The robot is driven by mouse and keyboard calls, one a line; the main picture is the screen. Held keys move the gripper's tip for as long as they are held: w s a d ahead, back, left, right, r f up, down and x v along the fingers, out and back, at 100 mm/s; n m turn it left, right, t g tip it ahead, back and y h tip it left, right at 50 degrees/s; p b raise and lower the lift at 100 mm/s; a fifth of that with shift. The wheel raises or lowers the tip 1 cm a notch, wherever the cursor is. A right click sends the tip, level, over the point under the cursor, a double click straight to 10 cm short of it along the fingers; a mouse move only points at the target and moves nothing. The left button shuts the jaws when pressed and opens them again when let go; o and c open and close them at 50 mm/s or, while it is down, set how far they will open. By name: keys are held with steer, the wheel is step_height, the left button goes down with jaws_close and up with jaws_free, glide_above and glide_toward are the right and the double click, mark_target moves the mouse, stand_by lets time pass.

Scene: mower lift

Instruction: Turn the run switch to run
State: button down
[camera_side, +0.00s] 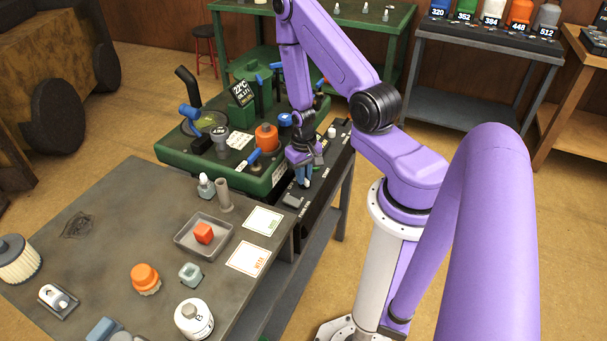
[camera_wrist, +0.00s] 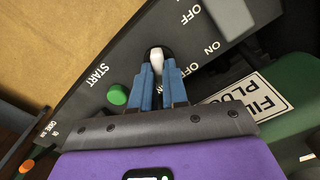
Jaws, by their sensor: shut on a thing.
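A white switch lever (camera_wrist: 156,58) stands in a dark slot on a black control panel (camera_wrist: 90,85), seen in the wrist view. The blue fingers of my gripper (camera_wrist: 157,75) are closed around this lever from both sides. ON and OFF lettering is on the panel to its right, START to its left. I cannot read a run mark beside the lever.
A green button (camera_wrist: 117,95) is just left of the fingers, and another pale switch (camera_wrist: 232,18) is at upper right. The green machine (camera_side: 180,160) carries an orange cap (camera_side: 266,137) and blue handles. The grey bench (camera_side: 110,240) holds several loose parts.

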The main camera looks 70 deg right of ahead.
stand_by(0.3)
steer(key=c, duration=1.1)
jaws_free()
steer(key=shift+c, duration=0.2)
steer(key=shift+r, duration=0.1)
step_height(320, 180, up, 17)
steer(key=shift+r, duration=0.15)
steer(key=s+a+r+n, duration=0.35)
steer(key=a+n, duration=0.35)
steer(key=a, duration=0.3)
steer(key=s+a+r+n, duration=0.2)
steer(key=a+r+n, duration=0.3)
steer(key=a, duration=0.4)
steer(key=s+a+r+n, duration=0.1)
steer(key=s+a+n, duration=0.2)
steer(key=s+n, duration=0.3)
steer(key=s, duration=0.2)
steer(key=shift+s+a+r+n, duration=0.25)
steer(key=shift+s+r+n, duration=0.05)
steer(key=shift+r+n, duration=0.1)
